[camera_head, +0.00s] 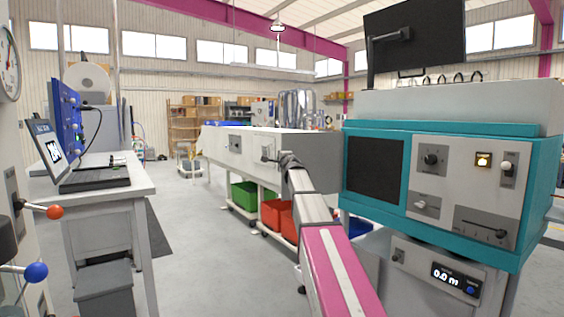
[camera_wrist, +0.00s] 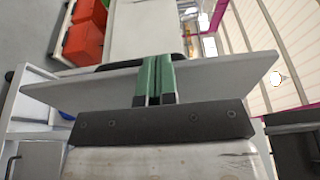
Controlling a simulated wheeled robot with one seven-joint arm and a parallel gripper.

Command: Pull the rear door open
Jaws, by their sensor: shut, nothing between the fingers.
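A long pale cabinet (camera_head: 218,146) stands in the middle distance in the head view. Two small dark handles or latches show on it, one at the left (camera_head: 235,143) and one by my arm's end (camera_head: 268,153). I cannot tell for sure which panel is the rear door. My gripper (camera_wrist: 157,62) shows green fingers pressed together, with nothing between them. In the wrist view the fingers lie across a flat grey panel (camera_wrist: 220,78); I cannot tell whether they touch it. A dark bar partly shows behind the panel. In the head view my arm hides the fingers.
Green (camera_head: 244,194) and red (camera_head: 277,214) bins sit beneath the cabinet. A teal machine (camera_head: 377,166) stands close on the right, a workbench (camera_head: 128,184) with a laptop on the left. The floor between bench and cabinet is clear.

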